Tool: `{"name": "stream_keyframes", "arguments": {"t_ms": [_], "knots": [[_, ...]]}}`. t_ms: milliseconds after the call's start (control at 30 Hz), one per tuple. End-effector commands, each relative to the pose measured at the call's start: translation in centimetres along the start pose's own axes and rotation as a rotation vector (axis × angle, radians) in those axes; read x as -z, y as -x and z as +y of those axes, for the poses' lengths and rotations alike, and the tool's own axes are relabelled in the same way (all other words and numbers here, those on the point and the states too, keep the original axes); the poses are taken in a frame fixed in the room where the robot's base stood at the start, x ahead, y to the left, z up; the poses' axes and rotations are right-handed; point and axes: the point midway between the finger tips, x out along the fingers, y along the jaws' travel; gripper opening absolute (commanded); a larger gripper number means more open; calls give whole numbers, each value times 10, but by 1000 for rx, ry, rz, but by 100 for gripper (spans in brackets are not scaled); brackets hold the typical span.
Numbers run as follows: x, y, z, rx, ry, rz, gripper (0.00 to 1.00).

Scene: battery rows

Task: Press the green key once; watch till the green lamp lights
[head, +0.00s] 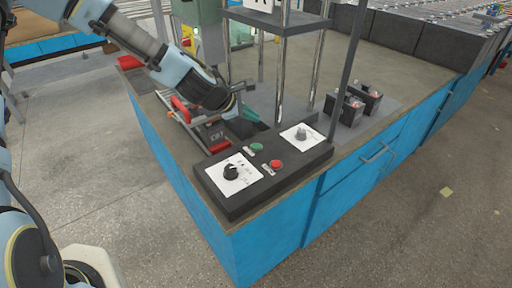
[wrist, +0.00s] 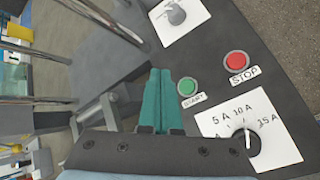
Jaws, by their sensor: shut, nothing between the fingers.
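The green key (head: 256,147) is a round button on the dark control panel (head: 240,203); in the wrist view the green key (wrist: 187,87) has a START label. My gripper (head: 262,123) has teal fingers that are shut together and empty. It is above the bench just behind the panel, apart from the green key in the head view. In the wrist view my gripper (wrist: 168,72) points past the left side of the key. I cannot make out a separate green lamp in either view.
A red STOP button (head: 276,164) is close to the green key. Dials on white plates (head: 234,174) sit at both ends of the panel. Metal posts (head: 282,70) rise behind it. Small dark batteries (head: 349,108) stand to the right on the blue bench (head: 275,232).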

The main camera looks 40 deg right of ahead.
Motion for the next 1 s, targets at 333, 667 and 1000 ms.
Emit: {"name": "stream_keyframes", "arguments": {"t_ms": [333,667,1000], "knots": [[25,-34,-25,1,0,0,0],[40,-55,-40,1,0,0,0],[40,-55,-40,0,-1,0,0]]}}
